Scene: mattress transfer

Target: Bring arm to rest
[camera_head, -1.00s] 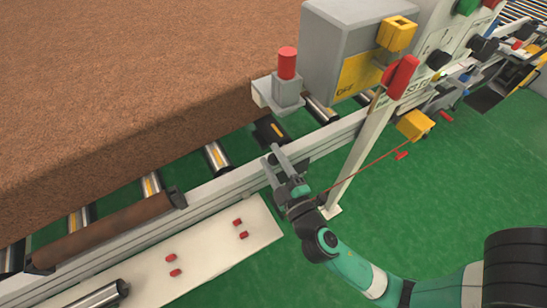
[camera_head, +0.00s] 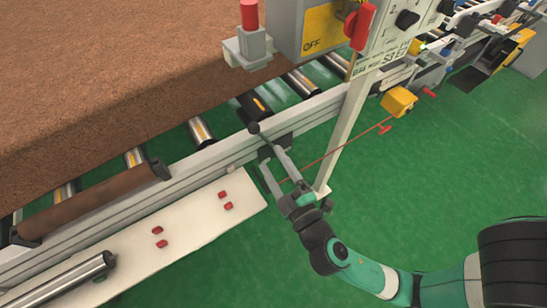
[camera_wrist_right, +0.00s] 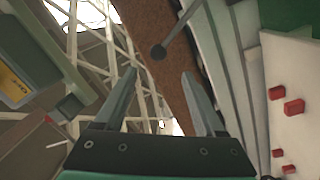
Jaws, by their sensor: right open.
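My right gripper (camera_head: 270,163) is open and empty beside the conveyor's side rail (camera_head: 205,172) in the head view. A dark lever with a round knob (camera_head: 254,128) stands at the rail just past its fingertips. In the right wrist view the open fingers (camera_wrist_right: 160,76) have the lever's knob (camera_wrist_right: 157,52) showing between and beyond their tips; whether they touch the lever I cannot tell. The right arm reaches in from the lower right. The brown mattress (camera_head: 110,75) lies on the conveyor rollers at the upper left. My left gripper is not in view.
A white post (camera_head: 343,140) and a thin red cord (camera_head: 335,154) are close to the gripper. A white panel (camera_head: 195,215) has red knobs.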

